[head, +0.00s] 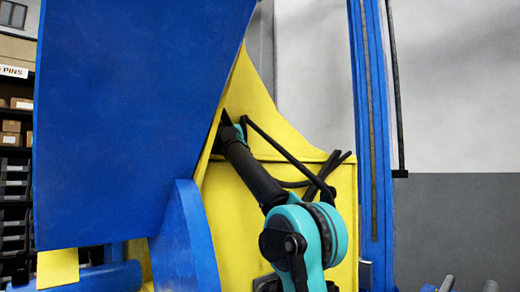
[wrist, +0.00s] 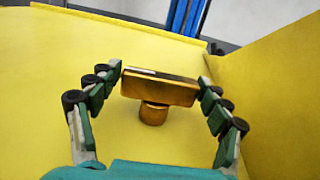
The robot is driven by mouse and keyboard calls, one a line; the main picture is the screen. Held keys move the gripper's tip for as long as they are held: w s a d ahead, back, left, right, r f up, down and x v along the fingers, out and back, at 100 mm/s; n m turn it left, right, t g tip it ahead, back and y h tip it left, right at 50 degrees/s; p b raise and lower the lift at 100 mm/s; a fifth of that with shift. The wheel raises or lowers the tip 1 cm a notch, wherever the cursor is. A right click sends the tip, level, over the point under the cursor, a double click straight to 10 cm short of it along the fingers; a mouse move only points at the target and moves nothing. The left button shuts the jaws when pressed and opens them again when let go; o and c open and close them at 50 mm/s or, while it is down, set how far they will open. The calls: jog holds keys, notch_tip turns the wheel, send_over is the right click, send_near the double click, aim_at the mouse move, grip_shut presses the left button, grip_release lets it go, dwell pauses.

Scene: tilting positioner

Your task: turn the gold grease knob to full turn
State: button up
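The gold grease knob (wrist: 160,88) shows in the wrist view as a bar-shaped handle on a short round stem (wrist: 153,113), against a yellow surface. The bar lies nearly level in the picture, sloping slightly down to the right. My gripper (wrist: 160,78) has its fingers spread wide, one beside each end of the bar. A narrow gap seems to show at each end; I cannot tell whether either fingertip touches. In the head view, the knob and the fingers are hidden behind the blue panel and yellow housing.
A large blue tilted panel (head: 140,110) fills the head view's left side. A yellow housing (head: 330,200) stands behind my arm, with a blue post (head: 372,130) to its right. A yellow wall (wrist: 275,95) rises close on the right in the wrist view.

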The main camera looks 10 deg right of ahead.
jog(key=shift+o, duration=0.7)
jog(key=shift+s+a, duration=0.1)
jog(key=v, duration=0.7)
jog(key=shift+a, duration=0.1)
